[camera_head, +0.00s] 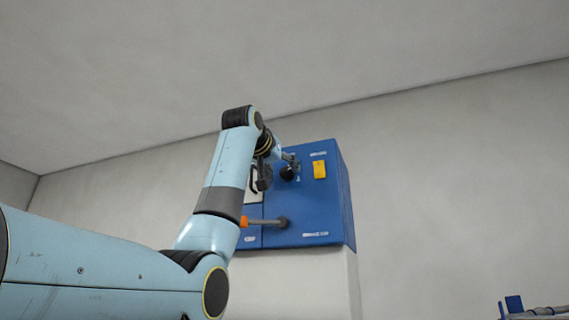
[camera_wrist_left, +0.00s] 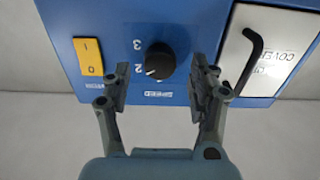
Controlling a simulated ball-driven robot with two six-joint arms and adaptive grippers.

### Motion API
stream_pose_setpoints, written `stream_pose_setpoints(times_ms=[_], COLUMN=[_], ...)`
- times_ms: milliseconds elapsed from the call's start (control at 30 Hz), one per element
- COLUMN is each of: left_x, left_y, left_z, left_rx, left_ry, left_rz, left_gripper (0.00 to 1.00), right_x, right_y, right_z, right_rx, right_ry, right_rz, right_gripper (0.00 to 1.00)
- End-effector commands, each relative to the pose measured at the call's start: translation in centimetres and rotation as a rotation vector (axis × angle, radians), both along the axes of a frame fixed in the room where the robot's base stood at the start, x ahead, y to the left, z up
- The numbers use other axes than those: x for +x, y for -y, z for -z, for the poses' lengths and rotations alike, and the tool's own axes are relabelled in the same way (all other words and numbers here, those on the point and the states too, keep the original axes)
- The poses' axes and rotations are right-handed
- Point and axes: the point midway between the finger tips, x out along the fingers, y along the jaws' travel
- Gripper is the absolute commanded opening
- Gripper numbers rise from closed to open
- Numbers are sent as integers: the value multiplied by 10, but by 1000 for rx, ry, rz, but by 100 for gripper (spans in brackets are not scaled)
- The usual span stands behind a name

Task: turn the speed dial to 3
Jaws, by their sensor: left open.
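The speed dial (camera_wrist_left: 160,61) is a round black knob on the blue panel, seen upside down in the left wrist view. Its white mark points to the lower left, close to the printed 2; the 3 is above that. The SPEED label (camera_wrist_left: 158,95) is below the knob in this view. My left gripper (camera_wrist_left: 160,78) is open, with one finger on each side of the knob in this view; I cannot tell whether either touches it. In the head view the left gripper (camera_head: 287,162) is at the dial (camera_head: 287,174), partly covering it. My right gripper is not in view.
The blue control box (camera_head: 310,222) carries a yellow rocker switch (camera_head: 320,169) and a grey lever (camera_head: 266,222) with an orange end. A pale cover plate with a black handle (camera_wrist_left: 251,62) is right of the dial in the wrist view. A blue-grey object (camera_head: 540,311) is at lower right.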

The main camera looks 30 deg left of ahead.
Motion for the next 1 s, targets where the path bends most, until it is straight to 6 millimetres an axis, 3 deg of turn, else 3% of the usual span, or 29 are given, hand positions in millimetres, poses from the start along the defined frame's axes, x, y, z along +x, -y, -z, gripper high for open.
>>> stream_pose_setpoints(times_ms=[200, 467, 900, 1000], left_x=[19, 21, 21, 21], left_y=[-5, -5, -5, -5], left_z=[0, 1, 1, 1], left_rx=[0, 0, 0, 1], left_ry=[-2, 0, 0, 0], left_rz=[0, 0, 0, 0], left_gripper=[60, 60, 5, 5], right_x=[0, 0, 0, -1], right_y=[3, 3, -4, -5], right_z=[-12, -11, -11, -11], right_rx=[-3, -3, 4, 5], right_ry=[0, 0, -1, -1], right_rz=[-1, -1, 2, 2], right_gripper=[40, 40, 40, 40])
